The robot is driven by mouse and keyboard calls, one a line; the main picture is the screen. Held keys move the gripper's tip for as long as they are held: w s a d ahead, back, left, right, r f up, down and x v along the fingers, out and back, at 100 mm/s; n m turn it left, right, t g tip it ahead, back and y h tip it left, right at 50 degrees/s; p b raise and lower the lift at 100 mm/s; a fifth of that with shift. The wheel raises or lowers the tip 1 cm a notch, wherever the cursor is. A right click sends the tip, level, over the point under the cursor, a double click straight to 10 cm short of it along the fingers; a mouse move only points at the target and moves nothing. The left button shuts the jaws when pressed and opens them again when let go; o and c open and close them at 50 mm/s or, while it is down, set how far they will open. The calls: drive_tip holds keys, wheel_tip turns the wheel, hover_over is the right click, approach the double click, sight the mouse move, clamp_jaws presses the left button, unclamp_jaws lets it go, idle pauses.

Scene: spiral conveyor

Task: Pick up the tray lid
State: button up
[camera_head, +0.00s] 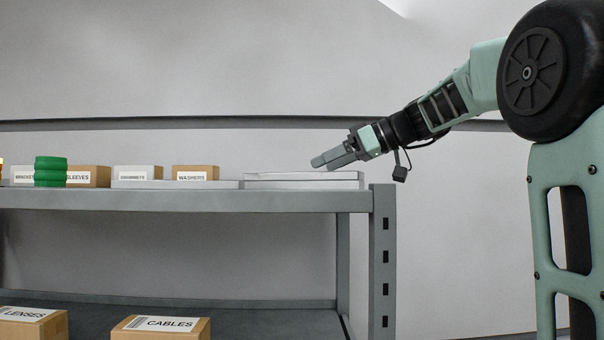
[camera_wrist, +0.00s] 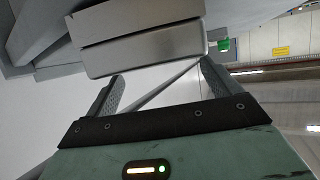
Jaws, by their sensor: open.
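The tray lid (camera_head: 302,175) is a flat, pale grey slab lying level on a shallow tray (camera_head: 300,184) at the right end of the upper shelf. In the wrist view a grey two-layer block shows ahead of the fingers, with a dark seam between layers. Its lower layer, farther from the shelf in that picture, looks like the lid (camera_wrist: 145,52). My gripper (camera_head: 325,160) is just above the lid in the head view, fingers pointing left and slightly down. In the wrist view the gripper (camera_wrist: 162,72) is open and empty, with its fingertips close to the block's edge.
The grey shelf (camera_head: 200,200) ends at an upright post (camera_head: 383,250). Left of the tray, the upper shelf holds small labelled boxes, such as the washers box (camera_head: 195,173), and a green stack (camera_head: 50,171). The lower shelf holds a cables box (camera_head: 160,328).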

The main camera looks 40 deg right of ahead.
sight(302, 181)
drive_tip(key=p+x, duration=0.1)
drive_tip(key=x, duration=0.1)
drive_tip(key=p+x, duration=0.2)
drive_tip(key=shift+a+r, duration=0.1)
drive_tip(key=shift+r, duration=0.15)
drive_tip(key=shift+w+a+f, duration=0.2)
drive_tip(key=shift+w+f, duration=0.15)
drive_tip(key=shift+f, duration=0.05)
drive_tip(key=c, duration=1.1)
